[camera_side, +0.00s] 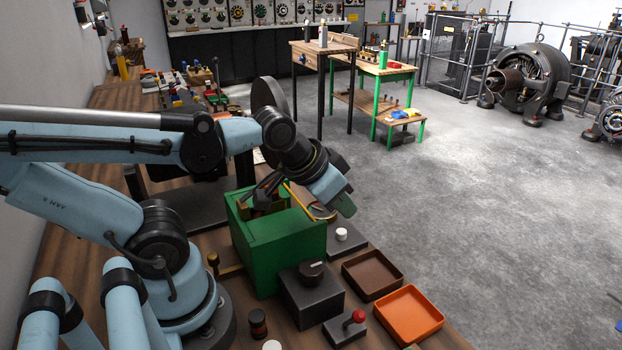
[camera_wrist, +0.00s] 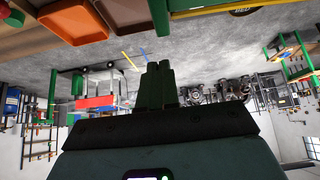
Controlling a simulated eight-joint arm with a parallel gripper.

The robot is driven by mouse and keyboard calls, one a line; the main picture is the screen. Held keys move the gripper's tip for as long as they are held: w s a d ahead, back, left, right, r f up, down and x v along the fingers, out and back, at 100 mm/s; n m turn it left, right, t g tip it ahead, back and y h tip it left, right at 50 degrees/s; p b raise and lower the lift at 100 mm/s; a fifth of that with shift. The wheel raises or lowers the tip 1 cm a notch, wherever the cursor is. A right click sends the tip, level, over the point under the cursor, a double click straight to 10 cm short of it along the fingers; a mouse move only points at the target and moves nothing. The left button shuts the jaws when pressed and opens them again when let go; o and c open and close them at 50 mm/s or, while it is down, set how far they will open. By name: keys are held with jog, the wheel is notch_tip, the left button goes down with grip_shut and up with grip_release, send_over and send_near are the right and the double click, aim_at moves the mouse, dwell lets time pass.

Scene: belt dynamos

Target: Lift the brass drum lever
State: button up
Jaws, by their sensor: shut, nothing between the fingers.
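A small brass-coloured lever (camera_side: 228,268) sticks out at the near left side of a green box (camera_side: 277,250) on the wooden bench. I take it to be the drum lever; its far end is hidden against the box. My gripper (camera_side: 345,207) is above and to the right of the box, well apart from the lever, and angled out over the bench edge. In the wrist view its green fingers (camera_wrist: 160,82) are together with nothing between them. The lever cannot be made out in the wrist view.
A black box with a round knob (camera_side: 312,290), a brown tray (camera_side: 372,274), an orange tray (camera_side: 409,315) and a red-knobbed lever (camera_side: 354,319) stand right of the green box. A dark wheel (camera_side: 270,108) rises behind. The floor (camera_side: 480,210) to the right is open.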

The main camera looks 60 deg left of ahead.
jog(key=shift+o, duration=1.1)
jog(key=shift+a+r, duration=0.15)
jog(key=o, duration=0.6)
jog(key=a+r+n+g, duration=0.1)
jog(key=a+r, duration=0.1)
jog(key=r, duration=0.1)
jog(key=s+a+r+n+g, duration=0.1)
jog(key=a+r, duration=0.1)
jog(key=a+r+n+g, duration=0.1)
jog(key=a+r, duration=0.1)
jog(key=r, duration=0.1)
jog(key=shift+s+a+r+n+g+y, duration=0.1)
jog(key=shift+s+r+n+g+y, duration=0.2)
notch_tip(320, 180, up, 9)
jog(key=n+g+h, duration=0.1)
jog(key=n+g, duration=0.2)
send_over(265, 182)
jog(key=w+a, duration=0.1)
jog(key=w, duration=0.2)
jog(key=f, duration=1.1)
jog(key=shift+w+d+f, duration=0.3)
jog(key=shift+d+f, duration=0.05)
grip_shut()
